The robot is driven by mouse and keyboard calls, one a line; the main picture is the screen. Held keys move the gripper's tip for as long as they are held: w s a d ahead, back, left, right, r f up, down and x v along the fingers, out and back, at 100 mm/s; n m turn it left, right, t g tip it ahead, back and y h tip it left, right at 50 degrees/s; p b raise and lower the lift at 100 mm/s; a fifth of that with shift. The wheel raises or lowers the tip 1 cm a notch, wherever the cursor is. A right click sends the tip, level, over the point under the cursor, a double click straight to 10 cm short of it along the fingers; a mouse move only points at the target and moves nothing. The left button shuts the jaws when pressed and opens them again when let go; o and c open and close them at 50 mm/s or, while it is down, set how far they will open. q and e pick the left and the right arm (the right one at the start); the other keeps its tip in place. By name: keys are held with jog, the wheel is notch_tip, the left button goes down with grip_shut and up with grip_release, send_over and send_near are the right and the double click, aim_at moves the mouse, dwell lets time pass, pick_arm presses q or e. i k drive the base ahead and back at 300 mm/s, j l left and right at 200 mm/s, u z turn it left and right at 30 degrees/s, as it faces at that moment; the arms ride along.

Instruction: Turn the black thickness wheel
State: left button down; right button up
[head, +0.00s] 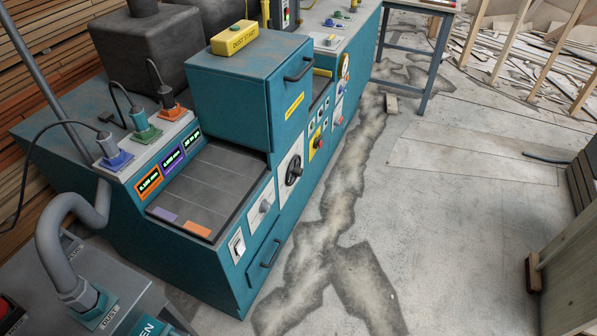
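The black thickness wheel (294,171) sits on a white plate on the front face of the teal machine (224,284), right of the middle of the head view's machine front. It looks like a dark round handwheel with a hub, seen at a steep angle. Its exact turn position is too small to tell. Neither of my grippers shows in the head view, and nothing touches the wheel.
A grey knob (265,206), a white switch (237,246) and a drawer handle (270,254) are left of the wheel. A yellow box (234,40) stands on top. A grey hose (60,235) is at left. Stained concrete floor (440,240) is open in front; a wooden panel (570,265) stands at right.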

aim_at(295, 170)
jog(key=i+l, duration=0.1)
jog(key=l, duration=0.35)
jog(key=i+l, duration=0.15)
jog(key=l, duration=0.25)
jog(key=i+l, duration=0.1)
jog(key=l, duration=0.35)
jog(key=i+l, duration=0.1)
jog(key=l, duration=0.35)
jog(key=i+l, duration=0.15)
jog(key=l, duration=0.25)
jog(key=i+l, duration=0.1)
jog(key=l, duration=0.35)
jog(key=i+l, duration=0.1)
jog(key=l, duration=0.35)
